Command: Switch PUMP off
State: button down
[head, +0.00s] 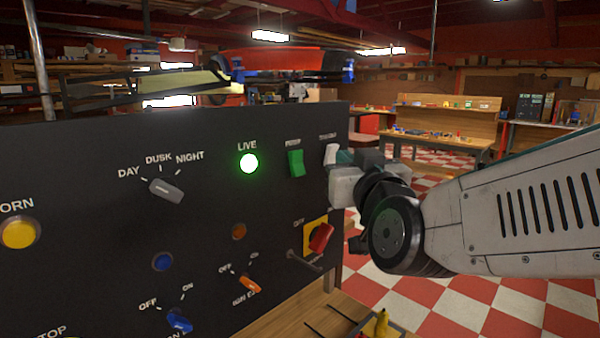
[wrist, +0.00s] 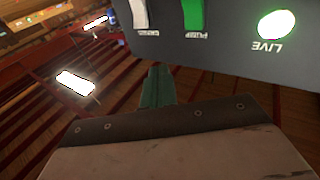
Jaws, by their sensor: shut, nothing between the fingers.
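The black control panel (head: 90,215) has a green rocker switch (head: 296,163) right of the LIVE lamp. Its small label is blurred but looks like PUMP; I cannot tell its on or off position surely. A white rocker (head: 331,153) sits to its right, label unreadable. My gripper (head: 345,157) is shut and empty, with teal fingers, close to the panel's right edge near the white rocker. In the wrist view, which shows the panel upside down, the green rocker (wrist: 193,14) and white rocker (wrist: 140,14) are beyond the gripper's fingertips (wrist: 158,72). I see no contact with either rocker.
The LIVE lamp (head: 249,163) glows green. A DAY/DUSK/NIGHT knob (head: 166,188) is to its left. Below the rockers are a red rotary handle (head: 321,238) on yellow and a protruding grey lever (head: 304,261). Orange (head: 249,284) and blue (head: 179,321) switches sit lower.

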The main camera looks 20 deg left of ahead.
aim_at(303, 166)
jog(key=w+a+f, duration=0.3)
jog(key=a, duration=0.4)
jog(key=shift+a+f, duration=0.15)
jog(key=shift+f, duration=0.2)
dwell(2.1)
jog(key=shift+w+a+f, duration=0.2)
jog(key=shift+a, duration=0.15)
jog(key=shift+w+a+f, duration=0.15)
jog(key=shift+a, duration=0.2)
dwell(0.7)
dwell(0.4)
jog(key=shift+s+d+r, duration=0.15)
jog(key=shift+d+r, duration=0.05)
jog(key=shift+d, duration=0.2)
jog(key=shift+s+d+r, duration=0.15)
jog(key=shift+d, duration=0.2)
